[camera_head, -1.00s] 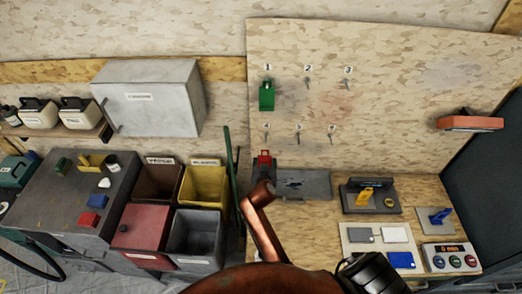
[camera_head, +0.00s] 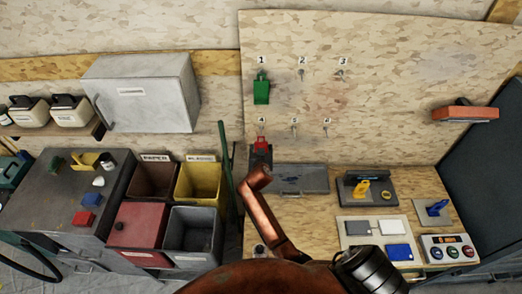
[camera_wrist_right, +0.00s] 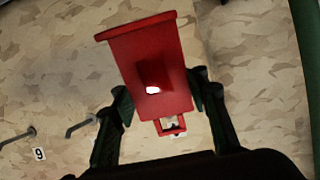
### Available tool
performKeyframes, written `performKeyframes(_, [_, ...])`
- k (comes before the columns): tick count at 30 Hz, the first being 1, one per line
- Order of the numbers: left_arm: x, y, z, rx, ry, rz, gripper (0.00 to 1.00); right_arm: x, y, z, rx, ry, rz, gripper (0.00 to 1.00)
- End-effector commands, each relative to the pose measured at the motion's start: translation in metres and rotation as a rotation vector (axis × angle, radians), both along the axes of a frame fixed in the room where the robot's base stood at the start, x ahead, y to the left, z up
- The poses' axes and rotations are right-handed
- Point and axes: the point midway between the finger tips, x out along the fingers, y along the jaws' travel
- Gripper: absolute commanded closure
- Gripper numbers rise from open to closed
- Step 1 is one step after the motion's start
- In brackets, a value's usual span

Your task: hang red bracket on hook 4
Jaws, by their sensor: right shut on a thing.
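The red bracket (camera_head: 262,146) is up against the pegboard area just below label 4 (camera_head: 262,121) in the head view. My right gripper (camera_head: 261,160) is shut on it from below, largely hidden behind my own arm. In the right wrist view the red bracket (camera_wrist_right: 150,65) sits between the two dark fingers of my right gripper (camera_wrist_right: 160,95), with its small loop (camera_wrist_right: 171,125) toward the bottom of the picture. Hook 4 itself is hidden or too small to make out. My left gripper is not in view.
A green bracket (camera_head: 261,92) hangs at hook 1. Hooks 2 (camera_head: 301,74), 3 (camera_head: 341,75), 5 (camera_head: 295,132) and 6 (camera_head: 326,131) are bare. A grey plate (camera_head: 300,179) lies below, and a green pole (camera_head: 228,165) stands at left.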

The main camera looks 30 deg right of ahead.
Motion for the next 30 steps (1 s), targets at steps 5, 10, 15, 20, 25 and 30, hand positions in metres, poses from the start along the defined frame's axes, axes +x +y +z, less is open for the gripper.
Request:
performKeyframes(5, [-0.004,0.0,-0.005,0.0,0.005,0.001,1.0,0.01,-0.006,0.001,-0.003,-0.003,0.0,0.94])
performKeyframes(10, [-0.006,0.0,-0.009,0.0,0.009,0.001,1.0,0.018,-0.011,-0.001,-0.002,-0.002,0.001,0.94])
performKeyframes(15, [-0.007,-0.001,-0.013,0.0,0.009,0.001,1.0,0.026,-0.016,-0.001,-0.004,-0.002,0.001,0.94])
performKeyframes(20, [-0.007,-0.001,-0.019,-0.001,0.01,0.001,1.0,0.034,-0.02,-0.003,-0.002,-0.006,0.001,0.94])
performKeyframes(25, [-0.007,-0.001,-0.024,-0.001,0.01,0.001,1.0,0.039,-0.023,-0.007,-0.001,-0.005,0.001,0.94])
performKeyframes(30, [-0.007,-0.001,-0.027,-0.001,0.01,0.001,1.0,0.041,-0.024,-0.009,-0.001,-0.005,0.0,0.94])
